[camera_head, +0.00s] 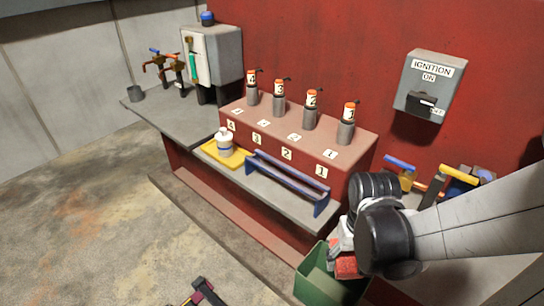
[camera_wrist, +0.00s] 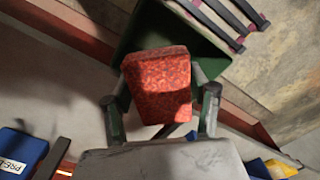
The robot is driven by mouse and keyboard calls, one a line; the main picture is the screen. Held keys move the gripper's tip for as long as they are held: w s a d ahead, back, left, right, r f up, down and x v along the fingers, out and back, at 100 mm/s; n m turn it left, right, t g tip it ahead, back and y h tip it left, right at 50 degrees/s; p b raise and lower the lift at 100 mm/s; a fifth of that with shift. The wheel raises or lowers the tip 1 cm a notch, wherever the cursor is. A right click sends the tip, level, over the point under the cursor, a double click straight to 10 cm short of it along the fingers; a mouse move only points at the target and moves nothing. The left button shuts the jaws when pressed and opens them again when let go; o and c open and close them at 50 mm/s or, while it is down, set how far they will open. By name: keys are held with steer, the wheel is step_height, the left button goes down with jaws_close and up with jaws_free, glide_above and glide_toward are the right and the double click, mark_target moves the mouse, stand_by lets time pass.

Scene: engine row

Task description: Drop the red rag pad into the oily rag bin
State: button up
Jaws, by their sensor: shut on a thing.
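The red rag pad (camera_wrist: 158,85) is a speckled red block in the middle of the wrist view. My gripper (camera_wrist: 160,100) is shut on it, one finger on each side. In the head view the red pad (camera_head: 347,267) hangs under my gripper (camera_head: 343,250) at the lower right. The green bin (camera_head: 318,283), open at the top, stands below and beside it. In the wrist view the green bin (camera_wrist: 140,35) lies behind the pad, which overlaps its opening. My arm hides part of the bin in the head view. I cannot tell the pad's exact height above the rim.
The bench (camera_head: 190,118) holds a blue rail rack (camera_head: 285,180), a yellow tray (camera_head: 222,154) with a white bottle (camera_head: 224,140), and the red engine block (camera_head: 300,135). An ignition box (camera_head: 430,85) is on the red wall. Open floor (camera_head: 90,215) lies at left.

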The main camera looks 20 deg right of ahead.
steer(key=o, duration=1.2)
steer(key=shift+r, duration=5.95)
steer(key=w+a+r+n+t, duration=0.1)
steer(key=w+a+r+t, duration=0.1)
steer(key=a, duration=0.1)
steer(key=w+a+r+n+t, duration=0.1)
steer(key=w+a+r+t, duration=0.1)
steer(key=a, duration=0.1)
steer(key=w+a+r+n+t, duration=0.1)
steer(key=w+a+r+t, duration=0.1)
steer(key=a+t, duration=0.1)
steer(key=shift+r, duration=0.15)
